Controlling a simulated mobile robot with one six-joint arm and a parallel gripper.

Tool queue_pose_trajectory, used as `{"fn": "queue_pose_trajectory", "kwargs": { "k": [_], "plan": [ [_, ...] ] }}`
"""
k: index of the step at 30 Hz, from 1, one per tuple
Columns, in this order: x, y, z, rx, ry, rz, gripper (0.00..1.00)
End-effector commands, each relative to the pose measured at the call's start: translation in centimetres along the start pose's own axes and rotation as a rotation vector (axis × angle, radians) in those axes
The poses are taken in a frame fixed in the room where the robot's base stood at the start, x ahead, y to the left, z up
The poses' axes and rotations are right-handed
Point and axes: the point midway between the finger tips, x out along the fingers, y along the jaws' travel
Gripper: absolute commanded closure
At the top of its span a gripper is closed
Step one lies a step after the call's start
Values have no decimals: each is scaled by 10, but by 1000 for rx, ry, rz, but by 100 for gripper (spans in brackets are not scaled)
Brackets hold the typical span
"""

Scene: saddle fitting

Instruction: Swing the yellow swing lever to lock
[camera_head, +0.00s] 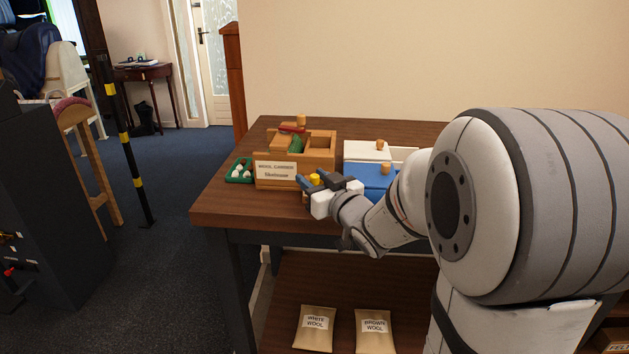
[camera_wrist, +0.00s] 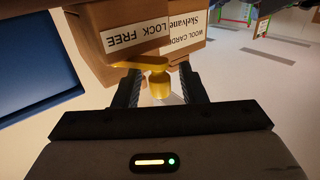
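The yellow swing lever (camera_wrist: 138,65) shows in the wrist view below a box face with a white label reading "LOCK" and "FREE" (camera_wrist: 137,35). Its thin end points left, on the side of the word FREE. Its round yellow knob (camera_wrist: 160,86) hangs between the two dark fingers of my gripper (camera_wrist: 160,80), with narrow gaps on both sides. In the head view the yellow knob (camera_head: 314,179) shows between the fingers of my gripper (camera_head: 318,181), in front of the wooden wool carder box (camera_head: 318,158). The lever's pivot is not clear.
A green tray (camera_head: 238,171) with white pieces stands left of the carder box. The wooden table's left front corner (camera_head: 215,205) is clear.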

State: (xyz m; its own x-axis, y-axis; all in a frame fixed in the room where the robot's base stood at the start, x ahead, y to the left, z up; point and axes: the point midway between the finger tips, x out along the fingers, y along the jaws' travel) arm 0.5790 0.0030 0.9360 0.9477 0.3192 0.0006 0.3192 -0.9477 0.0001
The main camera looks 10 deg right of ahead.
Motion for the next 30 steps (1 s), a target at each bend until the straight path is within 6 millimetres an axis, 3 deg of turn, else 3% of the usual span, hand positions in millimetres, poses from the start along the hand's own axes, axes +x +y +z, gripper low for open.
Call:
{"fn": "queue_pose_trajectory", "kwargs": {
  "k": [4,18,30],
  "plan": [
    [0,0,0,0,0,0,62],
    [-1,1,0,0,-1,2,100],
    [1,-1,3,-1,1,46,100]
  ]
}}
